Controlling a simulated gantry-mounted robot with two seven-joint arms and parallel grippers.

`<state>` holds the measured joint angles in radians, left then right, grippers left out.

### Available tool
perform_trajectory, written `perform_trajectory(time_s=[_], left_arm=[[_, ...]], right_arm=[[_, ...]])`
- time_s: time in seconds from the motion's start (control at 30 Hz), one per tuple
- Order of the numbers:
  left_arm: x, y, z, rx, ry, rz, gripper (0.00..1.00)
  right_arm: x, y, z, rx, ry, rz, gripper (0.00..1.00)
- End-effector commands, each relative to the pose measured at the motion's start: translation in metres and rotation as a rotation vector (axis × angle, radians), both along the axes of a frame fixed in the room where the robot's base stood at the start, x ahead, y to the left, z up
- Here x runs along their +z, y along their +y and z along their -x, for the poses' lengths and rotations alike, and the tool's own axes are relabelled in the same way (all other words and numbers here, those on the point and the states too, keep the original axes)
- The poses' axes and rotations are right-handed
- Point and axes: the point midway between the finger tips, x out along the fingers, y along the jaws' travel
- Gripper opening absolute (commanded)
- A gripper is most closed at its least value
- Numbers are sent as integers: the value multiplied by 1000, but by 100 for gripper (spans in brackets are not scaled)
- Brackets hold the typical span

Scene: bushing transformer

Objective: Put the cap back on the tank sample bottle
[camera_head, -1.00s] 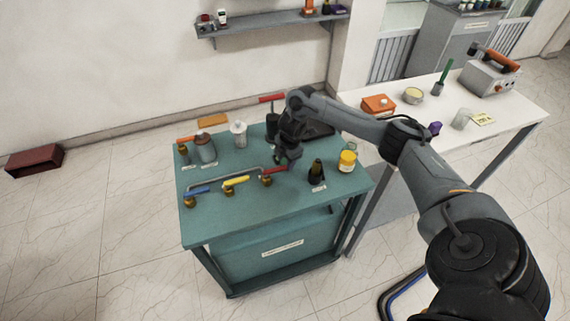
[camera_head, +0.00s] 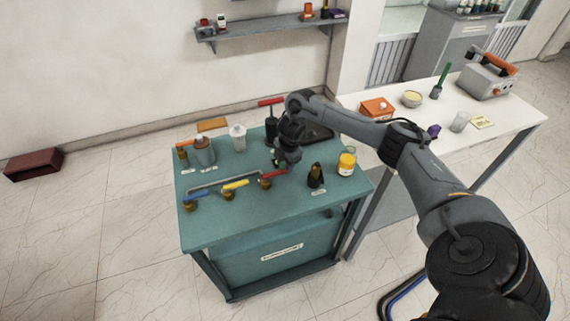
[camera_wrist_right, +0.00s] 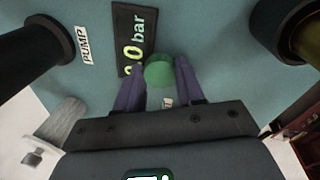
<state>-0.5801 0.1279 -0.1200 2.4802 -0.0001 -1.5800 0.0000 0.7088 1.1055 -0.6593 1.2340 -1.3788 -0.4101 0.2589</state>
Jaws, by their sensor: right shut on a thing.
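My right gripper (camera_head: 281,162) is over the back right part of the teal bench. In the right wrist view its two fingers (camera_wrist_right: 160,85) are shut on a round green cap (camera_wrist_right: 159,72), held between the fingertips. On the bench are a dark bottle (camera_head: 316,177), a yellow-and-white jar (camera_head: 346,165), a white bottle (camera_head: 238,138) and a grey bottle with a brown top (camera_head: 203,151). I cannot tell which is the tank sample bottle, as the labels are too small to read. My left gripper is not in view.
Red, yellow (camera_head: 236,185) and blue handled valves line the teal bench's (camera_head: 235,220) front left. A dark pump with a red handle (camera_head: 271,102) stands behind my gripper. The wrist view shows a PUMP label (camera_wrist_right: 85,45) and a bar readout (camera_wrist_right: 133,40). A white table (camera_head: 480,125) stands right.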

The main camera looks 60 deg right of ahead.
Motion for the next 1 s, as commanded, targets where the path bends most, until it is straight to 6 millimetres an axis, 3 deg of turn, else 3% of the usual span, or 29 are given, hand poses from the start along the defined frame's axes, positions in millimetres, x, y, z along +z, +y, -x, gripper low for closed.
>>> perform_trajectory(time_s=[0.33, 0.7, 1.0], left_arm=[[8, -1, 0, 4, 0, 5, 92], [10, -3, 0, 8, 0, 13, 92], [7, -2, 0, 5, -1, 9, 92]], right_arm=[[40, -1, -1, 0, -4, 1, 6], [81, -50, 55, -2, 1, 6, 6], [102, -73, 82, -1, 0, 2, 6]])
